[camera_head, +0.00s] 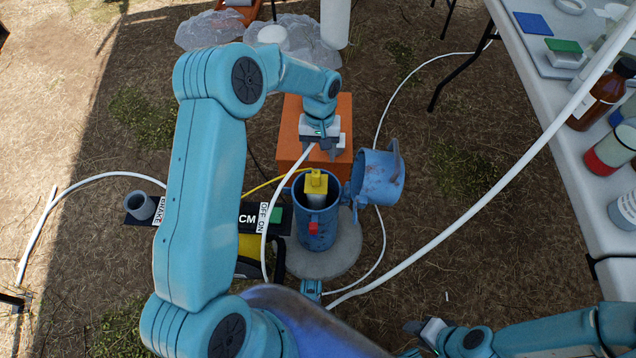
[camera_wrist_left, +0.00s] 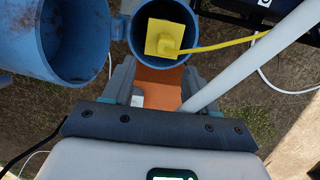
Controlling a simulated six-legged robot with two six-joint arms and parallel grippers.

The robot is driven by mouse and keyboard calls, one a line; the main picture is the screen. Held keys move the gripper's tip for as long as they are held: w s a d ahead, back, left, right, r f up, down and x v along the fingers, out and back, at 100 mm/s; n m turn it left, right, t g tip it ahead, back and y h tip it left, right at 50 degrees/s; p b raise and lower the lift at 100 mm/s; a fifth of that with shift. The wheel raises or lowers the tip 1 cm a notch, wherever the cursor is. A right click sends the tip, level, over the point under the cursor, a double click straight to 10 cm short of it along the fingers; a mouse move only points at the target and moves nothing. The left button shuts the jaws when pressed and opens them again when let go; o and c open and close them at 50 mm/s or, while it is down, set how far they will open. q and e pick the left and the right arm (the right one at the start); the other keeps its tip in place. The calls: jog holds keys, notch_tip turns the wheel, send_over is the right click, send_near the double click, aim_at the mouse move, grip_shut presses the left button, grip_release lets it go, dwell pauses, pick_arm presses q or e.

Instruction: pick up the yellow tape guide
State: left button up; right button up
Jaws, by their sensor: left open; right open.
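The yellow tape guide (camera_head: 316,183) sits in the mouth of the upright blue well casing (camera_head: 316,232). It also shows in the left wrist view (camera_wrist_left: 166,38), with a yellow tape running off to the right. My left gripper (camera_head: 322,148) is open and empty, pointing down just beyond the casing in the head view. In the left wrist view its fingers (camera_wrist_left: 152,85) are apart, with the guide ahead of them and not between them. My right gripper (camera_head: 424,330) is open and empty at the bottom edge, far from the guide.
The blue casing lid (camera_head: 378,178) hangs open right of the casing. An orange box (camera_head: 290,128) stands behind it. A white hose (camera_head: 478,205) crosses the right side, and another white line passes beside my left gripper. A control box (camera_head: 247,219) lies left; a table (camera_head: 540,105) stands right.

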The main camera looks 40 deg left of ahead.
aim_at(316, 172)
pick_arm(q)
jog(key=f, duration=0.1)
jog(key=s+f, duration=0.1)
jog(key=f, duration=0.1)
jog(key=shift+s, duration=0.2)
jog(key=shift+w+f+b, duration=0.1)
jog(key=shift+f+b, duration=0.2)
jog(key=shift+f, duration=0.05)
jog(key=f, duration=0.1)
jog(key=f+b, duration=0.1)
jog(key=f, duration=0.2)
jog(key=shift+s+f+b, duration=0.25)
jog(key=shift+f+b, duration=0.05)
jog(key=shift+f, duration=0.1)
jog(key=shift+r, duration=0.1)
jog(key=shift+c, duration=0.9)
grip_shut()
